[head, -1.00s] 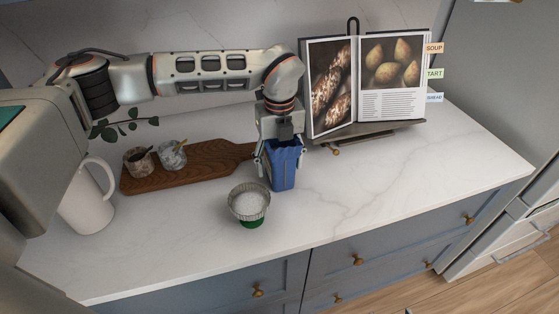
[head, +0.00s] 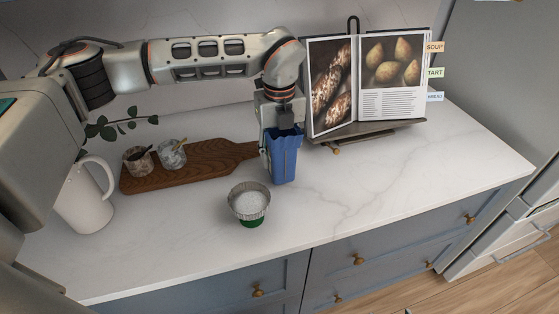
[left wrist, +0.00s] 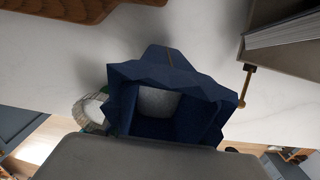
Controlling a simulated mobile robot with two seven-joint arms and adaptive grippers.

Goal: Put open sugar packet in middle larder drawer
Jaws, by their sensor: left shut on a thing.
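The open sugar packet (head: 286,157) is blue with a jagged open top, and pale sugar shows inside it in the left wrist view (left wrist: 158,101). My left gripper (head: 281,133) is shut on the packet's upper part and holds it upright, behind and right of a small bowl. I cannot tell for sure whether its base touches the counter. Blue-grey drawer fronts (head: 400,240) with brass knobs are below the counter, all shut as far as I see; which is the middle larder drawer I cannot tell. My right gripper is not in view.
A ribbed bowl of white stuff (head: 249,201) stands just left of the packet. A wooden board (head: 200,170) with two small pots, a white jug (head: 86,200) and a cookbook on a stand (head: 366,85) are around. The counter's right part is clear.

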